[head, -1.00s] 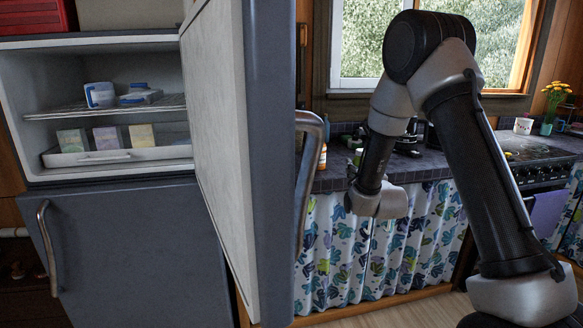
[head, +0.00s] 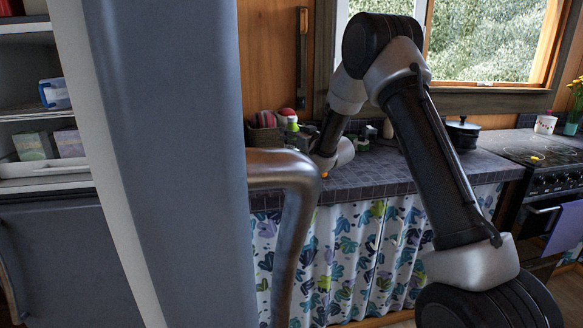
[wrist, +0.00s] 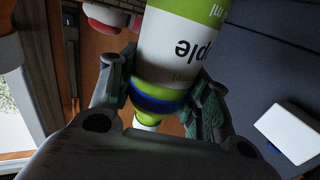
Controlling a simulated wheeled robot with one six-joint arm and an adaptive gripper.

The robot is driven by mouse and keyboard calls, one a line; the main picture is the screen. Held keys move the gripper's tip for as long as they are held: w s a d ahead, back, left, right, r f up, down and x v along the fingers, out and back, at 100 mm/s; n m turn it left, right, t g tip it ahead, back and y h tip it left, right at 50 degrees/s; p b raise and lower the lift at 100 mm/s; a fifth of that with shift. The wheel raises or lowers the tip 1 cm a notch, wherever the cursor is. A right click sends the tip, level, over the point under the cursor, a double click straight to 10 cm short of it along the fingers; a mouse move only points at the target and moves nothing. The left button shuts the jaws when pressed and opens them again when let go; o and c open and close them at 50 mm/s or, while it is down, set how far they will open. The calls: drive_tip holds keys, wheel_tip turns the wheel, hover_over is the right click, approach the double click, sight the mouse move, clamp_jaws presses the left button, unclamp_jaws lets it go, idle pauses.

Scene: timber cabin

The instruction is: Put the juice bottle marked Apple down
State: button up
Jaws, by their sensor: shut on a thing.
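The juice bottle (wrist: 178,45) is green and white, with a blue ring near its narrow end. Part of the word Apple, "ple", shows upside down on its white label in the wrist view. My gripper (wrist: 161,96) has its two fingers on either side of the bottle near the blue ring and is shut on it. The bottle's far end runs out of the wrist view at the top.
The open fridge door (head: 170,150) and its handle (head: 290,220) stand close in front on the left. A basket (head: 262,137) with reddish items is at the back of the counter. A dark pot (head: 462,133) and the stove (head: 540,150) are to the right.

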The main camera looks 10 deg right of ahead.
wheel_tip(320, 180, down, 8)
drive_tip(key=shift+r, duration=0.15)
idle(0.3)
drive_tip(key=o, duration=1.3)
drive_tip(key=shift+s, duration=0.1)
